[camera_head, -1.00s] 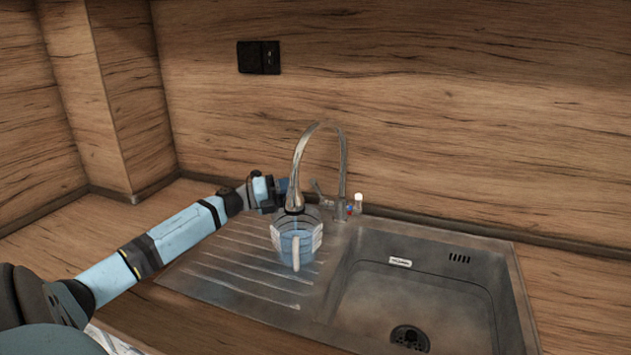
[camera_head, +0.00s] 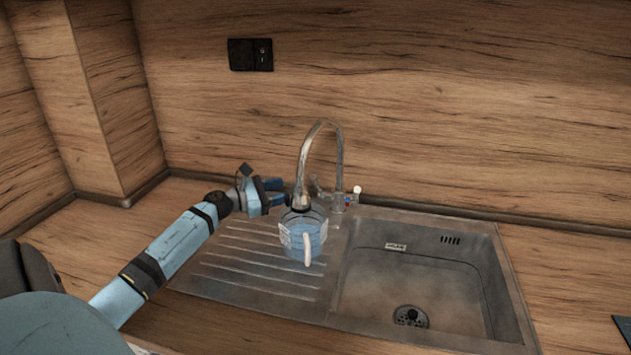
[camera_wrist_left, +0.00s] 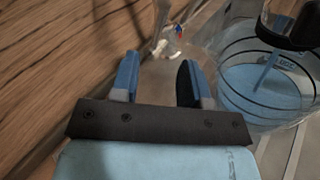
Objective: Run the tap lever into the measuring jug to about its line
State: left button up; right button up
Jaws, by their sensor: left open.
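The clear measuring jug (camera_head: 291,240), with a white handle and dark lines, stands upright on the drainer under the spout of the tap (camera_head: 340,160). It holds blue-tinted water, whose surface lies below a dark ring in the left wrist view (camera_wrist_left: 232,62). A thin blue streak under the dark nozzle (camera_wrist_left: 290,30) looks like a stream. A short metal arm (camera_head: 318,187) and a pale-tipped knob (camera_head: 357,189) flank the tap body; which is the lever is unclear. My left gripper (camera_head: 282,191) is open and empty, left of the tap and behind the jug. My right gripper is out of view.
The sink bowl (camera_head: 400,285) is empty, right of the jug. The ribbed drainer (camera_head: 235,262) is otherwise clear. The wooden splashback (camera_head: 440,120) with a black socket (camera_head: 250,55) rises behind the tap. A dark flat object (camera_head: 623,327) lies at the right edge.

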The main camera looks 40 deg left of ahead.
aim_at(316, 187)
pick_arm(q)
jog(key=p+x, duration=0.1)
jog(key=x, duration=1)
jog(key=shift+p, duration=0.3)
jog(key=shift+r, duration=0.1)
grip_shut()
